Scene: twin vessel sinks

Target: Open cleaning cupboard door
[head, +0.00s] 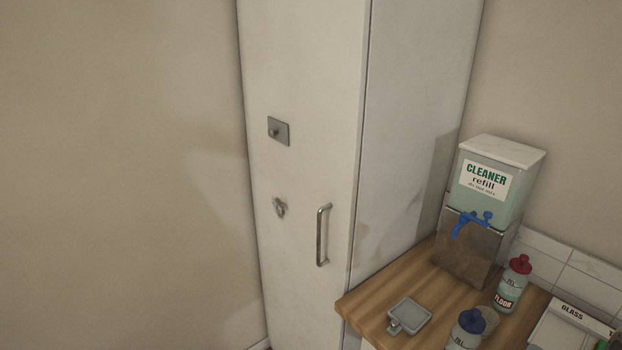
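The cleaning cupboard (300,60) is a tall white cabinet in the middle of the head view. Its front door (300,175) looks shut, flush with the side panel. A vertical metal bar handle (323,235) sits near the door's right edge. A square metal plate with a small knob (278,131) is higher up on the left. A small metal fitting (280,207), perhaps a latch or keyhole cover, is below that plate. The door's lower edge is outside the view. My gripper is not in view.
A wooden counter (375,297) juts out at the right of the cupboard. On it stand a cleaner refill dispenser (485,195) with a blue tap, a red-capped bottle (511,288), a blue-capped bottle (467,330) and a small grey tray (410,314). Bare wall (110,170) fills the left.

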